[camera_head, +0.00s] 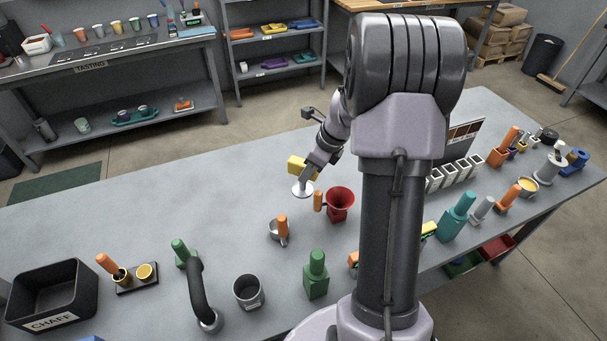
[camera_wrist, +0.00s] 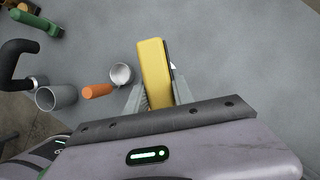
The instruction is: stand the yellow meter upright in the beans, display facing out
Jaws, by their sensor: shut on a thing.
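The yellow meter (camera_wrist: 154,72) is a block held between the two fingers of my gripper (camera_wrist: 160,97) in the wrist view. A dark strip runs along its right side; its display does not show clearly. In the head view the meter (camera_head: 297,166) is at the end of my gripper (camera_head: 308,170), over the middle of the table. A pale round disc (camera_head: 302,190) shows just below it; I cannot tell whether they touch. I cannot make out which container holds the beans.
The table's (camera_head: 130,215) left back area is clear.

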